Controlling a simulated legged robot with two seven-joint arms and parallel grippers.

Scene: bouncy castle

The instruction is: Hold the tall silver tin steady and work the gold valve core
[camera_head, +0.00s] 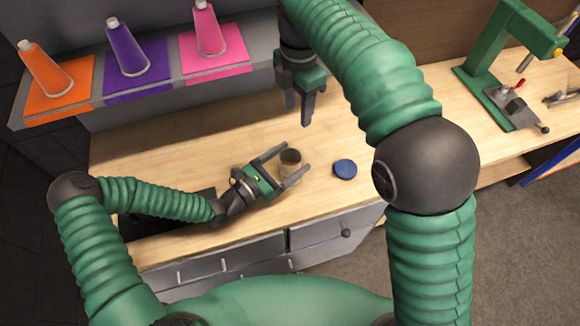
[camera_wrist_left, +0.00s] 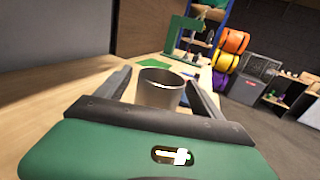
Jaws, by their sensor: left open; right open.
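A silver tin (camera_head: 290,165) stands upright on the wooden bench. It also shows in the left wrist view (camera_wrist_left: 160,93), open at the top. My left gripper (camera_head: 296,156) is low over the bench, open, with one finger on either side of the tin; in the left wrist view (camera_wrist_left: 158,78) gaps seem to show beside the tin, but contact is hard to judge. My right gripper (camera_head: 298,114) is open and empty, pointing down above the bench behind the tin. I cannot make out a gold valve core in either view.
A round blue disc (camera_head: 345,169) lies right of the tin. A green press (camera_head: 499,60) stands at the right. The bench between is mostly clear.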

